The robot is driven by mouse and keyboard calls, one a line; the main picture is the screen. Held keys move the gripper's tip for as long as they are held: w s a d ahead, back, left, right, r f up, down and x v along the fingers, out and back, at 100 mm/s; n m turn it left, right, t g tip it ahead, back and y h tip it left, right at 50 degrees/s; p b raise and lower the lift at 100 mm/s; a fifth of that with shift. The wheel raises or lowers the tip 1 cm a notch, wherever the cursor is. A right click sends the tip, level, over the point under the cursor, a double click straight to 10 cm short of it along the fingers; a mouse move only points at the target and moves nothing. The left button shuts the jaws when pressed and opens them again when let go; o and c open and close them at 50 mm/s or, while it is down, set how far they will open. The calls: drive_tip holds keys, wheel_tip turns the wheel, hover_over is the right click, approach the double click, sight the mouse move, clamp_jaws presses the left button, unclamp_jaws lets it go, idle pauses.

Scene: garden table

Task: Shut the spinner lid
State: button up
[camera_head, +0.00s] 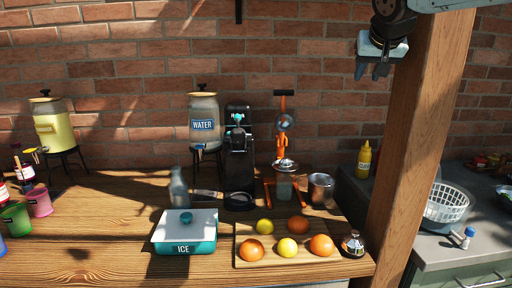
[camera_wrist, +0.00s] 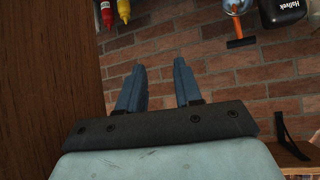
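A white slatted basket (camera_head: 449,204), which looks like the spinner, stands on the grey counter at the right. It appears open at the top, and no lid can be made out clearly on it. A small white and blue piece (camera_head: 467,238) sits in front of it; I cannot tell whether it belongs to the spinner. The spinner is not in the wrist view.
A thick wooden post (camera_head: 425,130) rises between my gripper and the right counter (camera_head: 435,248). A yellow bottle (camera_head: 364,160) stands left of the post. The wooden table (camera_head: 110,225) holds dispensers, an ice box (camera_head: 185,232) and a fruit board (camera_head: 243,262).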

drive_tip(key=s+a+f+n+g, duration=0.1)
drive_tip(key=s+f+g, duration=0.1)
drive_tip(key=s+f, duration=0.8)
drive_tip(key=s+a+f+g+y, duration=0.1)
drive_tip(key=s+a+f+g, duration=0.1)
drive_tip(key=s+f, duration=0.9)
drive_tip(key=shift+s+f+n+y, duration=0.2)
drive_tip(key=shift+f+n+y, duration=0.1)
drive_tip(key=shift+n, duration=0.1)
